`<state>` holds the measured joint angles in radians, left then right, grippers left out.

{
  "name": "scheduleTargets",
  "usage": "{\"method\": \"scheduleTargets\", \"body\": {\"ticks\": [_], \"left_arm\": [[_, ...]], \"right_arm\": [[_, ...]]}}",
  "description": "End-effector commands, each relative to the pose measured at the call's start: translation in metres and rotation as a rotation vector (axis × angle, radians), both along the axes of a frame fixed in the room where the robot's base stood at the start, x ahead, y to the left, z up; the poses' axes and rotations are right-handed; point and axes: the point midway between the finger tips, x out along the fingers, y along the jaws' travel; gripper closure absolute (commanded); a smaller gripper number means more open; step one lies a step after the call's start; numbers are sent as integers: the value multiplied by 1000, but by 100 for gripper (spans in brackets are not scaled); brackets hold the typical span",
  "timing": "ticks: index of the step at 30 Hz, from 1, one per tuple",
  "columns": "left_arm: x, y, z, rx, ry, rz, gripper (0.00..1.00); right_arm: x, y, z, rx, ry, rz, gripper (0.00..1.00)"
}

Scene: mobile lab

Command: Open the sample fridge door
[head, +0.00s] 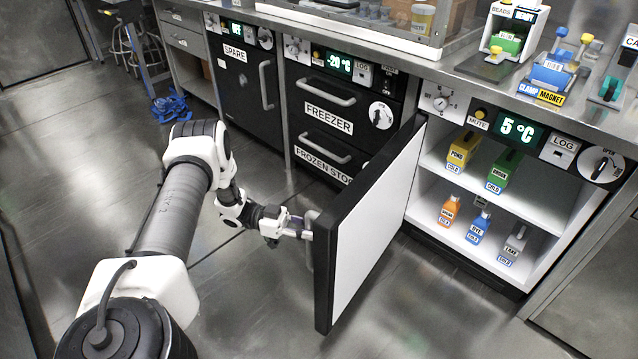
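The sample fridge door (372,228) stands swung wide open, its white inner face turned right and its black outer face turned left. Its grey handle (311,250) is on the outer face. My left gripper (303,229) is at this handle, with its fingers closed on the bar; the far fingertip is partly hidden. The open sample fridge (432,185) shows a white interior with two shelves. The upper shelf holds a yellow POND item (461,151) and a green item (504,168). Orange, blue and grey bottles stand on the lower shelf. My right gripper is not in view.
Left of the fridge are a shut freezer with two drawers (328,118) and a shut black cabinet (247,85). The counter (452,66) above carries small lab racks. A blue item (170,107) lies on the floor. The floor left of the door is clear around my arm.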

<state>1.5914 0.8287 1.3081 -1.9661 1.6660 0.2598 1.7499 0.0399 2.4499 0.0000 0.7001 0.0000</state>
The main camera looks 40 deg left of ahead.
Motion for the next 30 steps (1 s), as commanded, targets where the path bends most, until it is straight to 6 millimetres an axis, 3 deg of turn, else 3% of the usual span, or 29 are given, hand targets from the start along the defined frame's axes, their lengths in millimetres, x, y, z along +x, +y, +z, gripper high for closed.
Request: {"method": "scheduleTargets", "body": {"ticks": [16,17,18,30], "left_arm": [[-2,8,-2,0,7,-3,100],[-2,8,-2,0,7,-3,68],[-2,8,-2,0,7,-3,54],[-2,14,-1,1,2,0,52]], "right_arm": [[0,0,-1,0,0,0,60],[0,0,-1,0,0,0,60],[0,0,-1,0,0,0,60],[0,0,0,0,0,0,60]]}}
